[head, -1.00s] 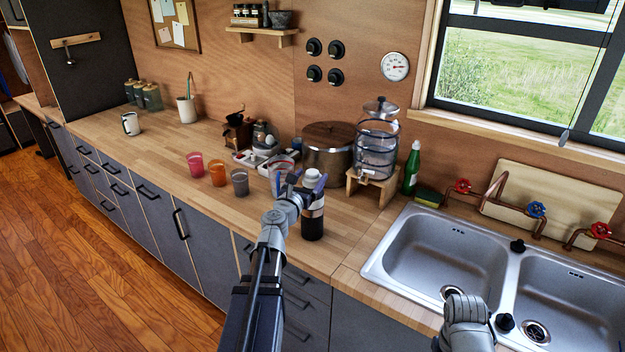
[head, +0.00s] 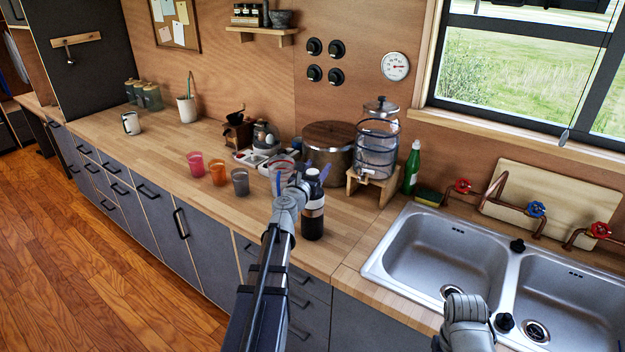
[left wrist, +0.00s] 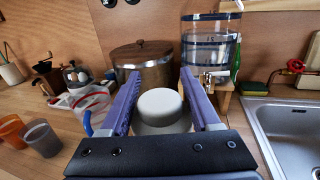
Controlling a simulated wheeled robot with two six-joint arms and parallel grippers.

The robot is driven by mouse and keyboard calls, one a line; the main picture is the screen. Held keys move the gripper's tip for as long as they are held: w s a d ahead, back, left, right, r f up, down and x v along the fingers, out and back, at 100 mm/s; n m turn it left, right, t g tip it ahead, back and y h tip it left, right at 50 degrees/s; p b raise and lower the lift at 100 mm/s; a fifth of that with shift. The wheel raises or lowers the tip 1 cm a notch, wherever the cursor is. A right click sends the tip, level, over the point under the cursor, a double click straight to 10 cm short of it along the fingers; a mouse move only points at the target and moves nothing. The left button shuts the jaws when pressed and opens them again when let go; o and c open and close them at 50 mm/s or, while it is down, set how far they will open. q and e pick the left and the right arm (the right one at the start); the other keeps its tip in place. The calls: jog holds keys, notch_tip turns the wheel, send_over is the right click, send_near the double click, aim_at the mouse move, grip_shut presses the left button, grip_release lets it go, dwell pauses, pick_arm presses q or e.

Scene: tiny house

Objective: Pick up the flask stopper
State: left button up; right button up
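The flask (head: 313,222) is a dark bottle with a pale band, upright on the wooden counter. Its white, rounded stopper (left wrist: 160,104) shows in the left wrist view, above a wider white part. My left gripper (left wrist: 160,73) has its purple fingers on either side of the stopper, spread apart, with the stopper close to the palm. Narrow gaps seem to remain beside it; firm contact cannot be seen. In the head view, my left gripper (head: 317,169) is at the flask's top and the stopper is hidden. My right arm shows by the sink, with no fingers visible.
Red, orange and grey cups (head: 240,182) stand left of the flask. A large pot (head: 328,152) and a glass dispenser (head: 377,150) on a wooden stand are behind it. A double sink (head: 440,250) is at right. The counter just right of the flask is clear.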

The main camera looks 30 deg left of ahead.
pick_arm(q)
grip_shut()
dwell(0.3)
jog(key=shift+r, duration=0.1)
notch_tip(320, 180, up, 10)
jog(key=p, duration=1)
